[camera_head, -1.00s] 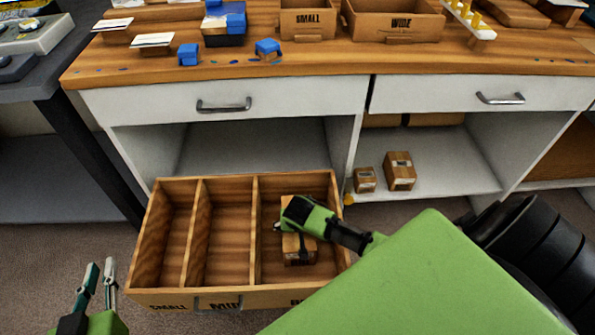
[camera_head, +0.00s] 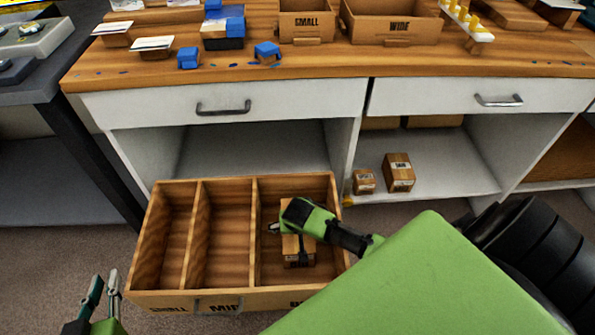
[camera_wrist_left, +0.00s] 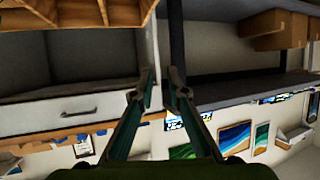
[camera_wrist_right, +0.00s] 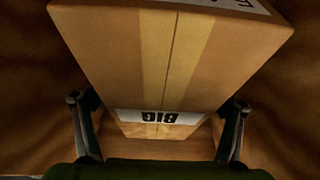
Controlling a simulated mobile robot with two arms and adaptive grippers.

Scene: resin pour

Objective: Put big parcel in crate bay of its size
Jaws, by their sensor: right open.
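The wooden crate (camera_head: 150,296) stands on the floor, with bays divided by two walls and size words on its front, partly covered by my arm. The big parcel (camera_head: 291,251), a brown box, is inside its right bay. My right gripper (camera_wrist_right: 157,102) is open, with one finger on each side of the parcel. In the right wrist view the parcel (camera_wrist_right: 150,60) shows tape and a BIG label, and a gap shows beside each fingertip. My left gripper (camera_head: 103,283) is open and empty at the lower left, outside the crate.
Two smaller parcels, one small (camera_head: 364,182) and one larger (camera_head: 399,172), sit on the low shelf of the white cabinet. The workbench (camera_head: 330,66) above carries trays and blue blocks. A dark table (camera_head: 45,85) stands at the left. The crate's left and middle bays are empty.

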